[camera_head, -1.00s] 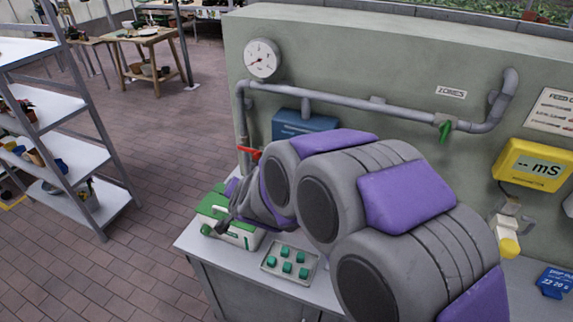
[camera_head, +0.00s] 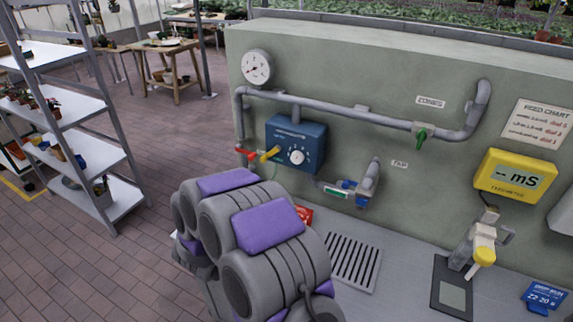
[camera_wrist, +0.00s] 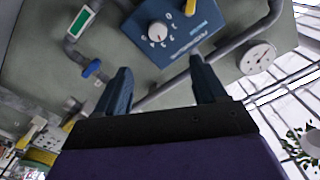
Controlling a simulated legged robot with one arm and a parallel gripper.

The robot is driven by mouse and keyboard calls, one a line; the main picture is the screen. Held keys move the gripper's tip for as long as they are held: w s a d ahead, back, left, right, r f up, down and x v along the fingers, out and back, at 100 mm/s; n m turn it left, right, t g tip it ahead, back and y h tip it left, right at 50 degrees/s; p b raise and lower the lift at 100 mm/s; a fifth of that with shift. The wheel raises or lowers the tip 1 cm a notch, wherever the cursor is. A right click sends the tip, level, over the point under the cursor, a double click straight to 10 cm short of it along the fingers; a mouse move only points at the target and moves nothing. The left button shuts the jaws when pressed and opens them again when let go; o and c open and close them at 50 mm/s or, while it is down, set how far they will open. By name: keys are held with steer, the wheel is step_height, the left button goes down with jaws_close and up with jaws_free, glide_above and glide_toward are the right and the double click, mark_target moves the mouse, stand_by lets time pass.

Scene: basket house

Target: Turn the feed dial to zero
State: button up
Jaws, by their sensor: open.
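The feed dial (camera_head: 297,156) is a round white knob on the front of a blue box (camera_head: 311,134) fixed to the grey-green wall. A yellow lever (camera_head: 270,154) sticks out at the box's left side. In the wrist view the box shows tilted, with the dial (camera_wrist: 158,33) and a ring of white marks; I cannot read its setting. My gripper (camera_wrist: 160,65) is open and empty, its two dark blue fingers spread below the box in that view, apart from the dial. In the head view my arm hides the gripper.
A grey pipe (camera_head: 340,108) runs along the wall above the box, with a pressure gauge (camera_head: 256,67) at its left end. A red valve handle (camera_head: 246,154) is left of the box. A tap (camera_head: 367,183) and a yellow meter (camera_head: 515,176) are to the right. Shelves (camera_head: 75,140) stand at left.

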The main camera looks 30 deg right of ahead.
mark_target(295, 161)
steer(key=x, duration=0.6)
steer(key=b+x, duration=0.1)
steer(key=x, duration=1)
steer(key=shift+s+d+f, duration=0.1)
steer(key=shift+d+f, duration=0.25)
steer(key=shift+d, duration=0.05)
steer(key=shift+a, duration=0.1)
steer(key=shift+a, duration=0.1)
steer(key=shift+a, duration=0.1)
steer(key=c, duration=0.3)
steer(key=shift+r, duration=0.1)
steer(key=c, duration=0.8)
steer(key=shift+o, duration=0.2)
